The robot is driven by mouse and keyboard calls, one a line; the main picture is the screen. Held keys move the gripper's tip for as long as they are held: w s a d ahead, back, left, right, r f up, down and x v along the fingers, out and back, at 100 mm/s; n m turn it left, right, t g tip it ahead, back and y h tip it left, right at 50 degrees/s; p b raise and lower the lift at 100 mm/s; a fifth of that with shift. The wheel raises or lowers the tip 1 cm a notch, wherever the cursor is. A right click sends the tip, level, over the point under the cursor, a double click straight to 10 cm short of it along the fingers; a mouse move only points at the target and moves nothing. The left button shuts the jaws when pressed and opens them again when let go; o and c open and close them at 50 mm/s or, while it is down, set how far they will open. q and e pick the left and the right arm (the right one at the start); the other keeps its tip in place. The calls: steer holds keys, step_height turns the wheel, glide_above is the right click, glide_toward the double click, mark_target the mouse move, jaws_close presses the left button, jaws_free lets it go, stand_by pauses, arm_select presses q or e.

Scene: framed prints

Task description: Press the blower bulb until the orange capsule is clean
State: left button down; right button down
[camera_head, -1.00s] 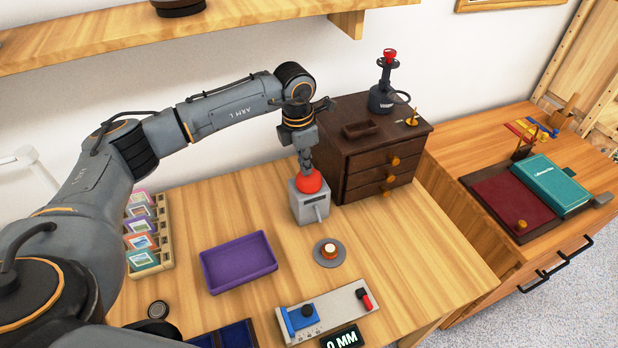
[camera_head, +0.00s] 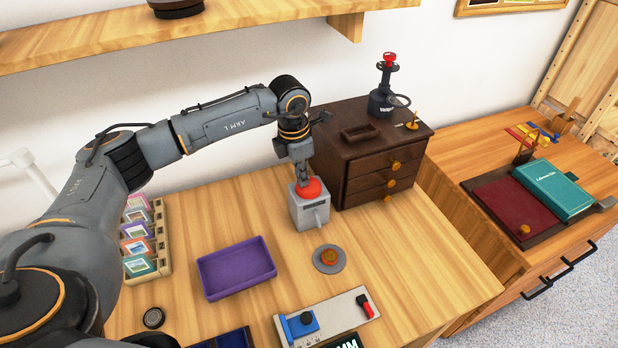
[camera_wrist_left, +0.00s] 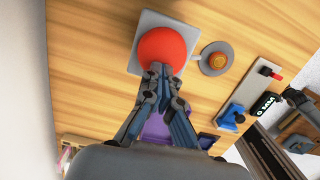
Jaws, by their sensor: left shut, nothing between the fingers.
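The red blower bulb (camera_head: 313,190) sits on top of a grey box (camera_head: 310,212) with a nozzle at its front; it looks flattened in the head view. The bulb also shows in the left wrist view (camera_wrist_left: 160,47). My left gripper (camera_head: 304,181) is shut and empty, pointing down with its fingertips against the bulb's top. The orange capsule (camera_head: 329,256) rests on a round grey plate (camera_head: 342,264) in front of the nozzle; its top looks orange. It shows in the left wrist view too (camera_wrist_left: 216,60). My right gripper is not in view.
A purple tray (camera_head: 236,268) lies left of the blower. A dark drawer cabinet (camera_head: 375,165) stands close behind and right of it. A grey gauge board (camera_head: 335,312) lies at the front. Small framed slides (camera_head: 138,248) stand at the left. A wooden shelf (camera_head: 230,25) hangs above.

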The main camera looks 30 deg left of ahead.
arm_select(q)
steer(key=shift+s+a+r, duration=0.3)
steer(key=shift+s+a, duration=0.5)
steer(key=shift+s, duration=0.15)
steer(key=shift+w, duration=0.1)
steer(key=shift+r, duration=0.2)
step_height(320, 180, up, 12)
steer(key=s, duration=0.1)
steer(key=shift+a+f, duration=0.2)
steer(key=shift+a, duration=0.2)
stand_by(0.6)
